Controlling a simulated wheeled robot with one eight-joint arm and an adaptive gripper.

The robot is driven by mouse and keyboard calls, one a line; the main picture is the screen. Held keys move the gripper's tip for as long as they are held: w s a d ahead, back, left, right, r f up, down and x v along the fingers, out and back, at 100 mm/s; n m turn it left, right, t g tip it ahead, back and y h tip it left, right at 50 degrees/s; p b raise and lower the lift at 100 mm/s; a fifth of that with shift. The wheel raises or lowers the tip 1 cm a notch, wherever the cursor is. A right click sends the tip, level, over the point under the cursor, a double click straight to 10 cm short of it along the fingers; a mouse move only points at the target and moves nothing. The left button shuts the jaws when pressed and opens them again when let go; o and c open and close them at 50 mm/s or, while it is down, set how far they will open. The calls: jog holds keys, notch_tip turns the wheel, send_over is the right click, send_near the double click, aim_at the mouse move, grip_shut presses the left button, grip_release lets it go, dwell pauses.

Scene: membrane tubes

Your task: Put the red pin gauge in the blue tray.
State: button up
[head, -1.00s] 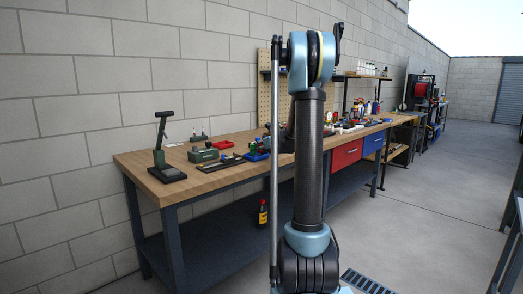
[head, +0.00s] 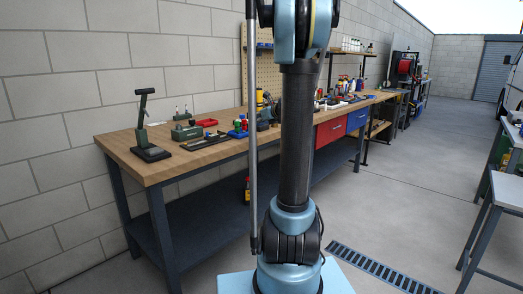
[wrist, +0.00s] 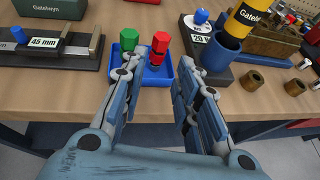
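The red pin gauge (wrist: 160,46) stands upright within the outline of the blue tray (wrist: 153,86) in the wrist view, and appears to rest in it. A green-topped gauge (wrist: 128,39) stands beside it at the tray's left. My gripper (wrist: 162,68) is open in the wrist view. Its fingers are spread on the near side of the tray, with nothing between them. The left fingertip overlaps part of the tray in the picture. In the head view, the blue tray (head: 237,134) shows small on the bench, and my gripper is hidden behind my arm.
The wooden bench (wrist: 60,105) is clear along its front edge. A dark fixture marked 45 mm (wrist: 45,45) is at left. A blue holder (wrist: 221,52) with a yellow-and-black cylinder (wrist: 246,20) stands at right, near several brass rings (wrist: 252,80). A red tray (head: 205,122) is farther back.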

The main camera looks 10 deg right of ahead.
jog(key=s+a+f+n+g, duration=0.25)
jog(key=s+n, duration=0.25)
jog(key=s, duration=0.3)
jog(key=s+a+f+n+g+h, duration=0.1)
jog(key=s+a+f+n, duration=0.3)
jog(key=s, duration=0.3)
jog(key=s+a+f+n+g, duration=0.1)
jog(key=s+a+n+g, duration=0.15)
jog(key=s+n, duration=0.45)
jog(key=s+d+f+n+g+h, duration=0.1)
jog(key=s+f+n, duration=0.3)
jog(key=s, duration=0.4)
jog(key=s+d+f+n+g+h, duration=0.1)
jog(key=s+d+f+n+h, duration=0.1)
jog(key=s+f+n, duration=0.2)
jog(key=s+d+f+n+g+h, duration=0.2)
jog(key=s+f+n, duration=0.3)
jog(key=s, duration=0.8)
jog(key=shift+d+n, duration=0.2)
jog(key=shift+n, duration=0.8)
